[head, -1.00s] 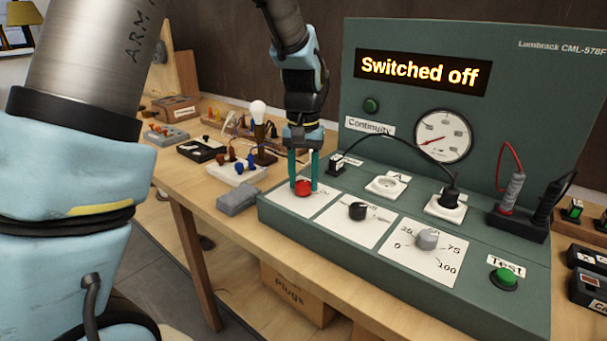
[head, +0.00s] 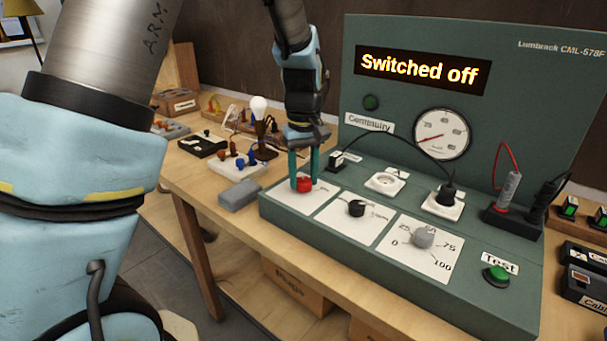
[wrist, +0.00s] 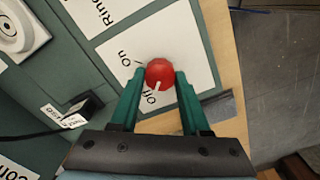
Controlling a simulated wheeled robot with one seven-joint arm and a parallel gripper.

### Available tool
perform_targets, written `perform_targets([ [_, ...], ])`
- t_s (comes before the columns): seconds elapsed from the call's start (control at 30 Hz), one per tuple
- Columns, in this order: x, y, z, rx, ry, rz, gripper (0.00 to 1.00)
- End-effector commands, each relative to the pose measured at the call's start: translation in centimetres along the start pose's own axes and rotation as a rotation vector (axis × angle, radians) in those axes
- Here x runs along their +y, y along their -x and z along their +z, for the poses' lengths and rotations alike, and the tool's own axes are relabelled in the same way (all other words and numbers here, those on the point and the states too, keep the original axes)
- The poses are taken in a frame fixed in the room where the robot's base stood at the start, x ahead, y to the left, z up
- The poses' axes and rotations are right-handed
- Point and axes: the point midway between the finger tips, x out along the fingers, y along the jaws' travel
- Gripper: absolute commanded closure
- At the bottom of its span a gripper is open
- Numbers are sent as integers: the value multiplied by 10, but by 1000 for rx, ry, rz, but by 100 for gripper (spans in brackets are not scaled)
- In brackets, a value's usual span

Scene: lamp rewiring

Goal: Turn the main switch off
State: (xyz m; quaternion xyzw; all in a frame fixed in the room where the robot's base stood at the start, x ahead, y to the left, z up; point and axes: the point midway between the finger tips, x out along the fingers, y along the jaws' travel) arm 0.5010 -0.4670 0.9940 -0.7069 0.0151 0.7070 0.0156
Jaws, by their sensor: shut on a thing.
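The main switch is a red knob (head: 304,184) on a white plate at the left end of the green test panel (head: 400,235). In the wrist view the red knob (wrist: 160,73) sits between the tips of my green fingers, and its white pointer mark points to the "off" label. My gripper (head: 304,177) reaches down from above and is shut on the knob. It also shows in the wrist view (wrist: 158,85). The panel's display (head: 420,71) reads "Switched off".
A black knob (head: 356,208), a grey knob (head: 424,237) and a green Test button (head: 496,276) are to the right on the panel. A black cable arches behind my gripper to a plug (head: 446,194). A grey block (head: 239,194) lies left of the panel.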

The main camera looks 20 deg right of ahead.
Motion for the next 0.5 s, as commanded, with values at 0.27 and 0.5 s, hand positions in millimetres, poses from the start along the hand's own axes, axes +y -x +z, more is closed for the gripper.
perform_targets([
  [0.27, 0, 1, -1, 3, 6, 3, 100],
  [0.5, 0, 1, -1, 2, 5, 2, 39],
])
